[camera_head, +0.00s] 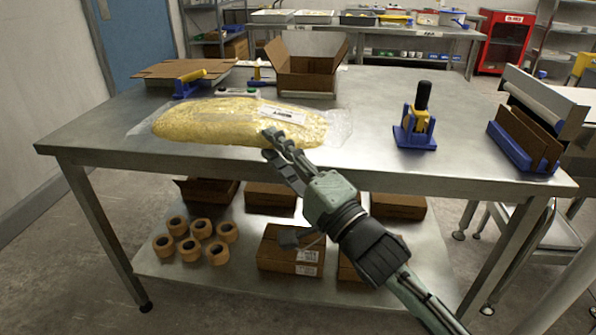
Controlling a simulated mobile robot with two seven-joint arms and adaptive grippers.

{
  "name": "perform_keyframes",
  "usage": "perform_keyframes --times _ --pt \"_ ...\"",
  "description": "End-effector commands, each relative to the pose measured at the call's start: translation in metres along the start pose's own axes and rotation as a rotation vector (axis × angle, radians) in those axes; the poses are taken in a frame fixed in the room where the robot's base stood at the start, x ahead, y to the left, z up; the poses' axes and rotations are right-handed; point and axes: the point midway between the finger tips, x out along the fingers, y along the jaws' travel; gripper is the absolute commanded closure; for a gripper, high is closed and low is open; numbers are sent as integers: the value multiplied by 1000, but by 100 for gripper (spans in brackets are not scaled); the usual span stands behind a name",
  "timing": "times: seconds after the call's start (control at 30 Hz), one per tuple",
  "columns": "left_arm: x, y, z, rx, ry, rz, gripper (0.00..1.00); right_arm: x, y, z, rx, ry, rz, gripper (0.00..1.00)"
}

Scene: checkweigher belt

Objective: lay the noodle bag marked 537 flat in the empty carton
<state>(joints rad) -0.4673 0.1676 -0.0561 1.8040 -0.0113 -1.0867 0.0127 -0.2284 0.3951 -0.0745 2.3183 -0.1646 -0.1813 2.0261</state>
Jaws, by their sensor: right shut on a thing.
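The noodle bag (212,122) is a large clear bag with yellow contents. It lies along the front left part of the steel table (375,137), with a white label (284,114) on its upper right side; I cannot read a number on it. My right gripper (268,142) reaches in from the lower right and is shut on the bag's front edge, right of its middle. The open carton (307,83) stands behind the bag with its flaps up; its floor is hidden by its front wall. My left gripper is not in view.
A blue tape dispenser (187,84) and flattened cardboard (165,69) lie at the back left. A blue stand with a black handle (417,122) and a blue holder with brown cardboard (523,147) are at the right. Tape rolls (190,249) and boxes fill the lower shelf.

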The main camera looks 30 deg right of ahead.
Motion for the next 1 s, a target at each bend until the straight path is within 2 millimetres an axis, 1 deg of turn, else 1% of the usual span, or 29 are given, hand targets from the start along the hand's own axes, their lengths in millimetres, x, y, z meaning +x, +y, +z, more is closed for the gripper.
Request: perform_keyframes --times 0.03,0.1,0.2,0.33,0.47,0.63,0.73,0.87,1.0 --pt "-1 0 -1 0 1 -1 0 -2 5 -10 -6 -2 -4 100" --pt "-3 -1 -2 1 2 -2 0 -5 14 -24 -5 -2 -6 100" --pt "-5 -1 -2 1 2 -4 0 -9 24 -40 -3 -2 -5 100" --pt "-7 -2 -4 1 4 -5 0 -11 32 -53 -2 -3 -9 100" --pt "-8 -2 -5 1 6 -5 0 -13 37 -57 0 -3 -10 100" --pt "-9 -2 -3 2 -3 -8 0 -20 60 -56 2 -1 -6 100" --pt "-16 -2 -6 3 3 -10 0 -22 70 -55 3 -1 -8 100" --pt "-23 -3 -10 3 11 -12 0 -24 74 -54 0 -4 -10 100" --pt "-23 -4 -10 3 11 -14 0 -24 73 -54 0 -4 -10 100"
